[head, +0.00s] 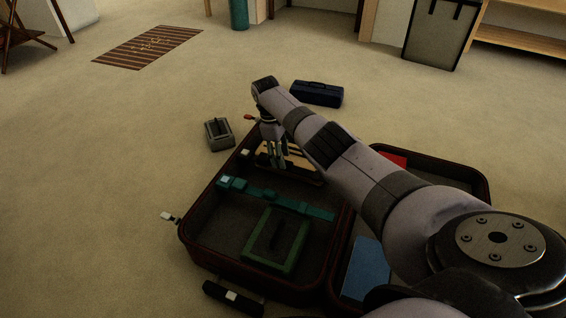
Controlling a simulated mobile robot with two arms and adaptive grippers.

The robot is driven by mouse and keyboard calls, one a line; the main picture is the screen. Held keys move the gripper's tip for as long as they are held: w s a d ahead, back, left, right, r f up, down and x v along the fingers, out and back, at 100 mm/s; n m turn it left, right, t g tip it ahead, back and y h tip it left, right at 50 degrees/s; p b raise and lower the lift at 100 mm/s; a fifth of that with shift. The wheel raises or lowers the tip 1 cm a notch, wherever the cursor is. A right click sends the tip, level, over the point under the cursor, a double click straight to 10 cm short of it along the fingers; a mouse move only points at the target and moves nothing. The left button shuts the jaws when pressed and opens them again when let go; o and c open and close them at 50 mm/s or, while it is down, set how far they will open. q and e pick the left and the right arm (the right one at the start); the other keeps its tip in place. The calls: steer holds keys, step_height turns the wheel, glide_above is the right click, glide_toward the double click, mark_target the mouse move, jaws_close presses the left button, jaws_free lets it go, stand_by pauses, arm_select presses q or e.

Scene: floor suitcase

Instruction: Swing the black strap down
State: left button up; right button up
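An open dark suitcase (190,243) lies on the carpet, with its left half in clear view. A short black band (216,291) with a pale patch sits outside its near edge; I cannot tell if this is the black strap. A teal strap (290,204) runs across the left half. My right gripper (276,160) points down at the far end of this half, by a slatted wooden item (298,167). Its fingers are small and dark, so its opening and any contact are unclear. My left gripper is out of view.
A green-framed case (291,258) and a blue item (366,268) lie in the suitcase. A grey box (219,134) and a navy case (317,94) stand on the carpet beyond it. My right arm hides much of the right half.

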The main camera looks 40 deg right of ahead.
step_height(320, 180, up, 8)
steer(key=w, duration=0.1)
steer(key=shift+w+a, duration=0.15)
steer(key=shift+a, duration=0.25)
steer(key=shift+w+f, duration=0.1)
